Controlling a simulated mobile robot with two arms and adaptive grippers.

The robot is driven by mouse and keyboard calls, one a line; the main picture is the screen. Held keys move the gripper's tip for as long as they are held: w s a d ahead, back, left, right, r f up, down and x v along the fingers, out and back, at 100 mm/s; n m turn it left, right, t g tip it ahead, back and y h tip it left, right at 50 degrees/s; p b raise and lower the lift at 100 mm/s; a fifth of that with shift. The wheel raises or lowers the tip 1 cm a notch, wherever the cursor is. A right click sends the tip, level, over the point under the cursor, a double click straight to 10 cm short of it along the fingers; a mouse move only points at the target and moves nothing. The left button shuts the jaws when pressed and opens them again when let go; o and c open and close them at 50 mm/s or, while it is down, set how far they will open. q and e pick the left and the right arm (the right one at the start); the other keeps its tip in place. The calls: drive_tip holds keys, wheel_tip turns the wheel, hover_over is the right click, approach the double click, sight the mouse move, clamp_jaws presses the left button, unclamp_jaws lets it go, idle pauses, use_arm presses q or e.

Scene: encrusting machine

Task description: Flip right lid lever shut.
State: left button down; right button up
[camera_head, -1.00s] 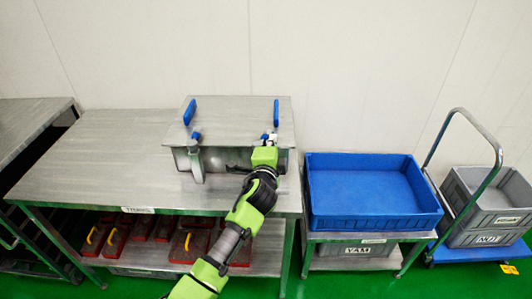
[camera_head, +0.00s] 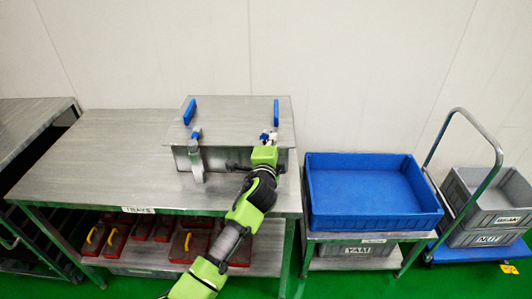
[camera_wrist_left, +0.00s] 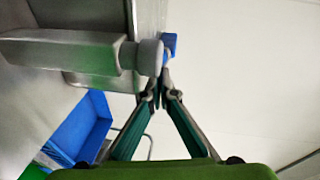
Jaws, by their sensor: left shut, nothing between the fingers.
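A grey metal box with a flat lid (camera_head: 235,113) stands on the steel table. Two upright blue handles (camera_head: 189,111) (camera_head: 276,112) rise from the lid. The left lid lever (camera_head: 196,158) is on the box's front, with a blue part at its top. The right lid lever is mostly hidden by my left gripper (camera_head: 268,138) in the head view. In the left wrist view a grey metal arm with a round end (camera_wrist_left: 149,57) and a blue piece (camera_wrist_left: 170,45) lie just beyond my fingertips (camera_wrist_left: 158,88). The fingers are shut and empty; contact is unclear. My right gripper is out of view.
The steel table (camera_head: 105,155) is clear left of the box. Red trays (camera_head: 115,242) lie on its lower shelf. A blue bin (camera_head: 370,190) stands to the right, then a trolley (camera_head: 470,253) with grey crates. A pale wall is behind.

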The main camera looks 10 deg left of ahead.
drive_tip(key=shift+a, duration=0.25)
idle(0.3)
